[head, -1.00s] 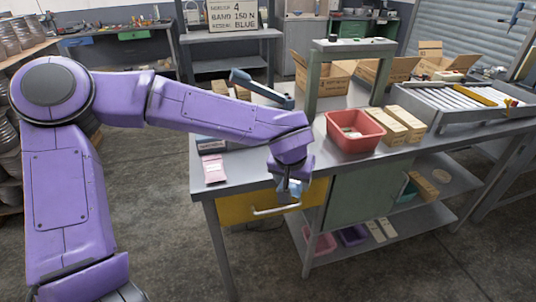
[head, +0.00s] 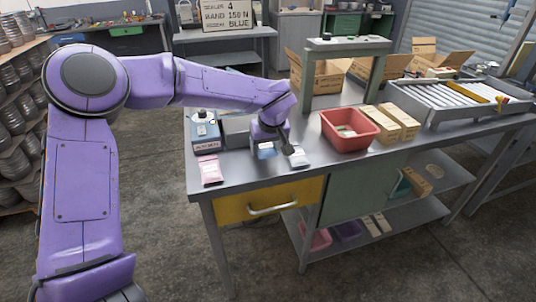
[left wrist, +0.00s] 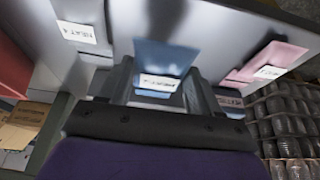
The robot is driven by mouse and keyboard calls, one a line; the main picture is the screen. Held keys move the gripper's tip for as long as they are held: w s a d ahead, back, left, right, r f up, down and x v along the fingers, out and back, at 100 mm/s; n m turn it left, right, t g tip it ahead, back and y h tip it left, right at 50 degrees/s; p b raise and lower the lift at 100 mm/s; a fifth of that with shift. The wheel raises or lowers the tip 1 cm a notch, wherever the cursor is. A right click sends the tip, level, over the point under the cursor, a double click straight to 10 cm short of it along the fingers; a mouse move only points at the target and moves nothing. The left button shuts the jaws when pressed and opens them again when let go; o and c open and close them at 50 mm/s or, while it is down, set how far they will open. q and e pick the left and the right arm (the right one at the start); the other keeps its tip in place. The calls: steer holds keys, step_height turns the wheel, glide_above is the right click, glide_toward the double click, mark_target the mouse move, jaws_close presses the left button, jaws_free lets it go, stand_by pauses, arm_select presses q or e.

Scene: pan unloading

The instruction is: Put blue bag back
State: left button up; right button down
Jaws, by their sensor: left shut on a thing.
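My left gripper (head: 278,150) is over the front part of the grey tabletop and is shut on the blue bag (head: 266,150). In the left wrist view the blue bag (left wrist: 163,62), with a white label, sits between the two fingers (left wrist: 158,88). A pink bag (head: 210,170) lies to its left near the front edge. A grey bag with a white label (head: 300,160) is just right of the gripper; it also shows in the left wrist view (left wrist: 76,32). I cannot tell whether the blue bag touches the table. My right gripper is not in view.
A blue device (head: 205,136) stands behind the pink bag. A red bin (head: 349,140) and tan boxes (head: 398,122) stand to the right, beside a roller tray (head: 432,112). A green frame (head: 306,75) rises behind. A yellow drawer (head: 235,210) is shut below. A sign (head: 228,15) reads BLUE.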

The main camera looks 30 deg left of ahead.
mark_target(268, 164)
arm_select(q)
steer(key=shift+w+a+f, duration=0.15)
steer(key=shift+w+f, duration=0.4)
steer(key=shift+f, duration=0.15)
steer(key=shift+w+f, duration=0.15)
steer(key=shift+f, duration=1.5)
steer(key=o, duration=1.2)
steer(key=shift+f, duration=0.15)
steer(key=v, duration=1.2)
